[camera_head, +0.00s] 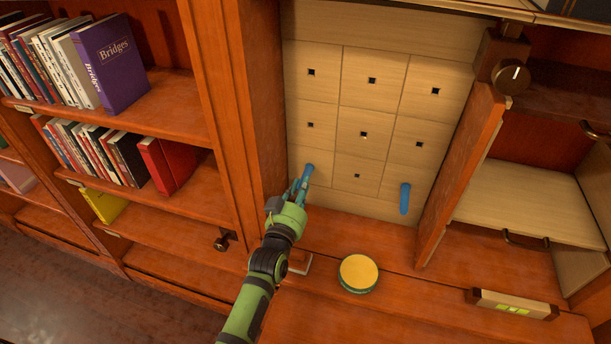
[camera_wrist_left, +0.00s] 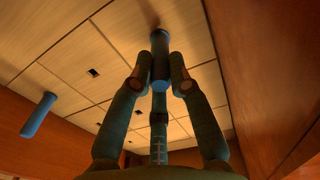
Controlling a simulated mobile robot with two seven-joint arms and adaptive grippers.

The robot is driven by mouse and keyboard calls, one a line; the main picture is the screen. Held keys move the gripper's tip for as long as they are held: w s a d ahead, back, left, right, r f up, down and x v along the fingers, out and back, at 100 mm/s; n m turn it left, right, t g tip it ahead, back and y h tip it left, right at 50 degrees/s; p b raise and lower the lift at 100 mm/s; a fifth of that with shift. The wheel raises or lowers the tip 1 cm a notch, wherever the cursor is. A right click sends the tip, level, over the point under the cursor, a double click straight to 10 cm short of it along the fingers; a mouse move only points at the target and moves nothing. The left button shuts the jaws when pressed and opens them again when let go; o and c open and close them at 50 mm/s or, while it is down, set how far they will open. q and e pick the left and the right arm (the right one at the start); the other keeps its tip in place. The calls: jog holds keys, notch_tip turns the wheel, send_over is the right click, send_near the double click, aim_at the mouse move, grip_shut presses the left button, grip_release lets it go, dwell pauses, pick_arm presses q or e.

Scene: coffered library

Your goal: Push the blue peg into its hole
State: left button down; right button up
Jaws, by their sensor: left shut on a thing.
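A light wooden panel (camera_head: 383,60) of square tiles, several with small dark square holes, stands in a recess. My left gripper (camera_head: 305,178) is at the panel's lower left, shut on a blue peg (camera_head: 309,169). In the left wrist view this peg (camera_wrist_left: 160,55) sits between the fingers (camera_wrist_left: 160,78), its far end at or close to the panel; how deep it goes in cannot be told. A second blue peg (camera_head: 404,198) sticks out of the panel's lower right and also shows in the left wrist view (camera_wrist_left: 38,115). My right gripper is not in view.
A round yellow-topped, green-sided thing (camera_head: 358,273) lies on the wooden ledge below the panel. A wooden side wall with a dark knob (camera_head: 510,76) is at the right. Bookshelves (camera_head: 190,110) stand left. A small box with green marks (camera_head: 513,305) is at lower right.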

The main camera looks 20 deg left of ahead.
pick_arm(q)
jog(key=shift+s, duration=0.15)
jog(key=shift+s+p, duration=1.65)
jog(key=shift+s, duration=1.2)
jog(key=shift+s+a, duration=0.1)
jog(key=shift+s+a+p, duration=0.1)
jog(key=shift+s+p, duration=1.25)
jog(key=shift+s, duration=1.55)
